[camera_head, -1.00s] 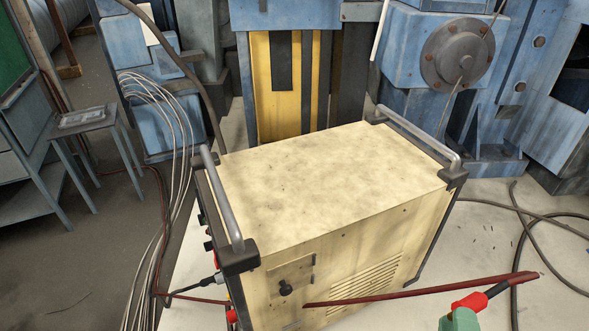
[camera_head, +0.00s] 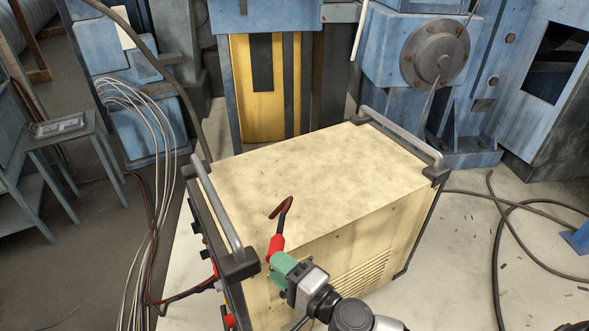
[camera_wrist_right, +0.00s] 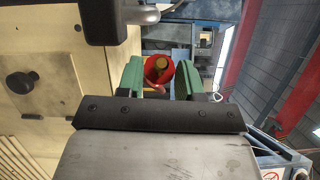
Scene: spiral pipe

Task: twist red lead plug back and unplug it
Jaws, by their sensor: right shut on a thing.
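The red lead plug (camera_head: 276,247) is held in my right gripper (camera_head: 280,261), clear of the front panel. The green fingers are shut around it. Its black sleeve and a short piece of dark red cable (camera_head: 281,207) stick up in front of the box's top. In the right wrist view the red plug (camera_wrist_right: 158,70), with its brass end, sits between the green fingers (camera_wrist_right: 159,80). The cream box (camera_head: 320,180) has its front panel on the left, seen edge-on. Its sockets are mostly hidden. My left gripper is out of view.
Red parts (camera_head: 230,320) and a black connector (camera_head: 207,287) with a cable show at the front panel's edge. A grey handle (camera_head: 217,207) rises above that edge. Pale cables hang at the left. Black hoses (camera_head: 497,240) lie on the floor to the right.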

